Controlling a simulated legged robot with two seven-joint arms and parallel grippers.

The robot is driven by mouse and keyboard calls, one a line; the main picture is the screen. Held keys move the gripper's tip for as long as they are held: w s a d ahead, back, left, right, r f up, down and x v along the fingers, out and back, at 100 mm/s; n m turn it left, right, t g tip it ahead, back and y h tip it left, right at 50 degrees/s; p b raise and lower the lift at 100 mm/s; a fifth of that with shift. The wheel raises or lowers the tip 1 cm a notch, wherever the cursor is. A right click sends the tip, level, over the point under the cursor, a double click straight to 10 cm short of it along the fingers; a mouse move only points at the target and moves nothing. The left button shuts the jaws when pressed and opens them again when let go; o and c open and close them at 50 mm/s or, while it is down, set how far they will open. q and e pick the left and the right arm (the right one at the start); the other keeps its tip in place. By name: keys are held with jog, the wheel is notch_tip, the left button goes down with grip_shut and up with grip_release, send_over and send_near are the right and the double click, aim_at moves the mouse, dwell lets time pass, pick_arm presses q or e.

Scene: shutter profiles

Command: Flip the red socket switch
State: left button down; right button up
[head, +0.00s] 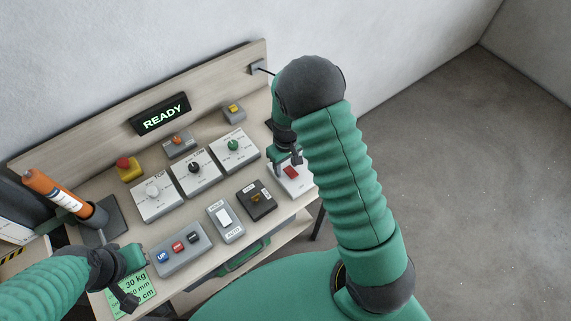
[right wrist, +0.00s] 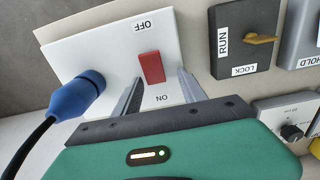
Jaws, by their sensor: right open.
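The red socket switch (head: 291,172) is a small red rocker on a white socket plate (head: 299,187) at the right end of the panel. In the right wrist view the red rocker (right wrist: 151,67) sits between the labels OFF and ON, and a blue plug (right wrist: 76,97) is in the same plate (right wrist: 112,48). My right gripper (head: 286,163) is over the plate; in the right wrist view its open fingers (right wrist: 159,88) point at the plate, one on each side of the rocker's ON end. Contact cannot be told. My left gripper (head: 130,279) is low at the left, its jaws unclear.
A black RUN/LOCK switch (head: 256,200) and a HOLD/AUTO rocker (head: 225,220) stand left of the socket. Several dial boxes, a red emergency button (head: 124,163) and a READY display (head: 160,115) are further back. An orange tool (head: 53,191) stands at the left. A black cable leaves the plug.

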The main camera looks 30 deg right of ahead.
jog(key=shift+s+d+f, duration=0.1)
jog(key=shift+d, duration=0.5)
jog(key=c, duration=0.6)
jog(key=shift+c, duration=1.2)
jog(key=shift+a, duration=0.1)
jog(key=shift+c, duration=1.1)
jog(key=shift+a, duration=0.3)
grip_shut()
jog(key=t+b, duration=0.1)
jog(key=b, duration=0.2)
jog(key=t+b, duration=0.1)
jog(key=b, duration=0.1)
jog(key=t+b, duration=0.1)
jog(key=b, duration=0.2)
jog(key=shift+s+d+f+t+b, duration=0.15)
jog(key=shift+s+d+t+b, duration=0.15)
jog(key=shift+s+t, duration=0.1)
jog(key=shift+r+b, duration=0.35)
jog(key=shift+b, duration=0.05)
pick_arm(q)
jog(key=s+x, duration=0.2)
jog(key=x, duration=0.6)
jog(key=shift+d+f, duration=0.4)
jog(key=shift+f, duration=0.2)
pick_arm(e)
jog(key=shift+a+r, duration=0.1)
jog(key=shift+r, duration=0.05)
jog(key=o, duration=1.1)
grip_release()
jog(key=shift+c, duration=0.2)
